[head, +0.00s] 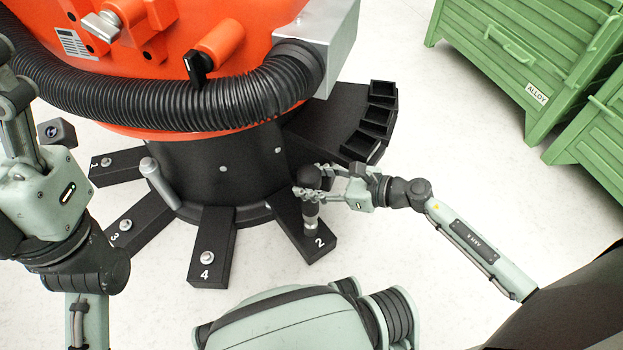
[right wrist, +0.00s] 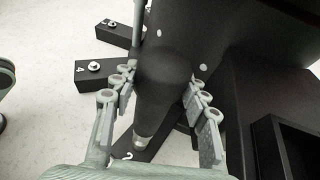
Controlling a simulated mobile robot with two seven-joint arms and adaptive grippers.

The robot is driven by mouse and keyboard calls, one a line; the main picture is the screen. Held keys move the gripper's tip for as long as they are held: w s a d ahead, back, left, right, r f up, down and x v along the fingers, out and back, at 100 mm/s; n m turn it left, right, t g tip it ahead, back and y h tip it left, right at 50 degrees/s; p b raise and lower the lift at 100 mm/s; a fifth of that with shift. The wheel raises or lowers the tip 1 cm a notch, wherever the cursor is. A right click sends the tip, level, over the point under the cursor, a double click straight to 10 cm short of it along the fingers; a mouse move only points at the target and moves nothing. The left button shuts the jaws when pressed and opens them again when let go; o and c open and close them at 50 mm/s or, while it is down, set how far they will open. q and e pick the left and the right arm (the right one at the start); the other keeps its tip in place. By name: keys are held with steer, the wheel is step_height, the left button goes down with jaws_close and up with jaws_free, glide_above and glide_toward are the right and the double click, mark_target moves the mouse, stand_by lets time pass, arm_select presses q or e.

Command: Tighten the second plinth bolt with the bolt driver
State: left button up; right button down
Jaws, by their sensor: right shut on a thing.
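The bolt driver (head: 311,210) has a dark round head and a pale metal lower end. It stands roughly upright over the plinth foot marked 2 (head: 325,252). My right gripper (head: 309,190) is shut on the driver near its top. The right wrist view shows the driver (right wrist: 160,95) between the fingers, its metal end (right wrist: 140,141) pointing down at foot 2. The bolt under the driver is hidden, so contact cannot be told. Part of my left arm and hand (head: 45,190) shows at the left edge; its fingers are not clear.
Feet 4 (head: 209,268), 3 (head: 120,238) and 1 (head: 112,170) carry bolts. A grey rod (head: 160,182) stands between feet 1 and 3. The orange machine (head: 160,50) with its black hose rises behind. Black bins (head: 375,122) lie behind my right gripper. Green crates (head: 515,55) stand right.

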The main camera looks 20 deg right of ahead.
mark_target(312, 172)
steer(key=shift+r+p, duration=2.65)
steer(key=shift+r, duration=0.3)
